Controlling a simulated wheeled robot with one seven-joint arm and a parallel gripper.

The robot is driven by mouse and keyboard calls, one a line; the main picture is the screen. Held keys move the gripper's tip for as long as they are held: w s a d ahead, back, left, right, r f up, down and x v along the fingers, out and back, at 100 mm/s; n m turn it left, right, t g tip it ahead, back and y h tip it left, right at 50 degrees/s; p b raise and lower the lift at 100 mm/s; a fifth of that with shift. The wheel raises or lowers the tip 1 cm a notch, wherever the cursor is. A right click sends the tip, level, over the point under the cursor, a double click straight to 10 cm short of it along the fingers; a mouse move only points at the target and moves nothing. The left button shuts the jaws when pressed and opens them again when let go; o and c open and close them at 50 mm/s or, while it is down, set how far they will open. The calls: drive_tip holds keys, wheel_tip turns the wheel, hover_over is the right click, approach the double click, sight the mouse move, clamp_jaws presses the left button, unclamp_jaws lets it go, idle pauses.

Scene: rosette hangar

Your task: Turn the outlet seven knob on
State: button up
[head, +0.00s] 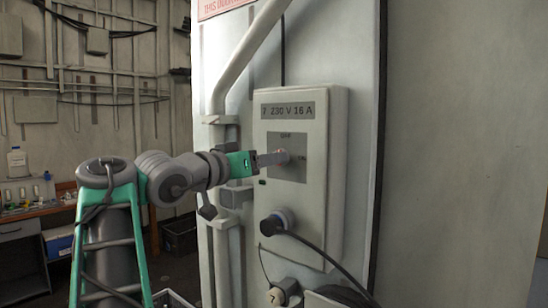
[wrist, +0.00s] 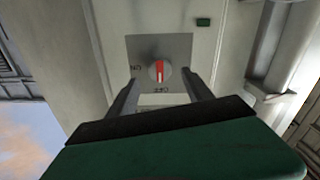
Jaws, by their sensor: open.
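The outlet seven box (head: 335,200) is a pale box labelled "7 230 V 16 A" on a grey wall panel. Its round knob (wrist: 158,70) with a red and white pointer sits on a grey plate (wrist: 186,43). The wrist view is turned over: OFF reads below the knob and ON at left. The pointer bar stands vertical, in line with OFF. My gripper (head: 278,158) is open in front of the knob; in the wrist view its fingers (wrist: 161,84) stand either side, just below it. Contact cannot be told. In the head view the fingers mostly hide the knob.
A black plug (head: 272,225) with a cable sits in the socket below the plate. Pipes (head: 219,150) run up the panel's left side. A workbench (head: 30,225) with bottles stands far left. A smooth wall (head: 455,150) fills the right.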

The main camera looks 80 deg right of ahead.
drive_tip(key=x, duration=0.4)
drive_tip(key=shift+d+p, duration=0.1)
drive_tip(key=shift+p, duration=0.25)
clamp_jaws()
drive_tip(key=shift+w, duration=0.1)
